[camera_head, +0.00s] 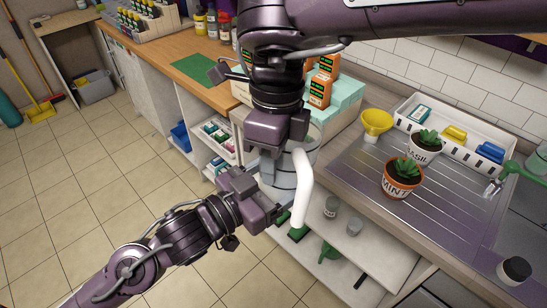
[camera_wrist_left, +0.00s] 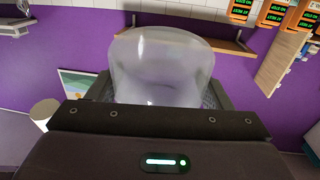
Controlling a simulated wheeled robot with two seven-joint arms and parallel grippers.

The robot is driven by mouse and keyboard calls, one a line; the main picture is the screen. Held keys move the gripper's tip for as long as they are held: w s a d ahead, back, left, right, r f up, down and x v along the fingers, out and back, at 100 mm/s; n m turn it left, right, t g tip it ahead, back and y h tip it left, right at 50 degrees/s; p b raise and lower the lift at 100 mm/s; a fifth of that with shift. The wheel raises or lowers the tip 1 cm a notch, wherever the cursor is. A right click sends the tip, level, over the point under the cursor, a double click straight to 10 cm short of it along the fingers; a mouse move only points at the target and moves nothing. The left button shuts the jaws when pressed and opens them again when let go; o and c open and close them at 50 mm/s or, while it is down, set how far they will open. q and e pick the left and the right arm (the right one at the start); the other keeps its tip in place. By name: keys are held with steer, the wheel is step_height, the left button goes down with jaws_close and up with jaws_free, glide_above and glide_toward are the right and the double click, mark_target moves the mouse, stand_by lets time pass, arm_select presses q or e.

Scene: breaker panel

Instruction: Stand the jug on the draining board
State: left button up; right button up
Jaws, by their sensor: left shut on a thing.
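The jug (camera_head: 283,180) is a see-through greyish vessel with a thick white handle (camera_head: 303,180), upright in front of the counter edge in the head view. My left gripper (camera_head: 272,196) is shut on it from the left. The left wrist view shows the clear jug body (camera_wrist_left: 162,68) between the fingers. My right gripper (camera_head: 283,140) comes down from above, close to the jug's top and partly covering it. Its fingertips are not clear, so I cannot tell its opening or contact. The ribbed grey draining board (camera_head: 435,213) lies to the right.
On the draining board stand a mint pot (camera_head: 402,184), a basil pot (camera_head: 421,154) and a yellow funnel (camera_head: 376,123). A white basket (camera_head: 476,153) lines its back. A dark-topped jar (camera_head: 514,270) stands at right. The board's front middle is clear. Open shelves (camera_head: 335,240) lie below.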

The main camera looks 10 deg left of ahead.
jaws_close()
arm_select(q)
steer(key=o, duration=1.2)
steer(key=shift+o, duration=0.2)
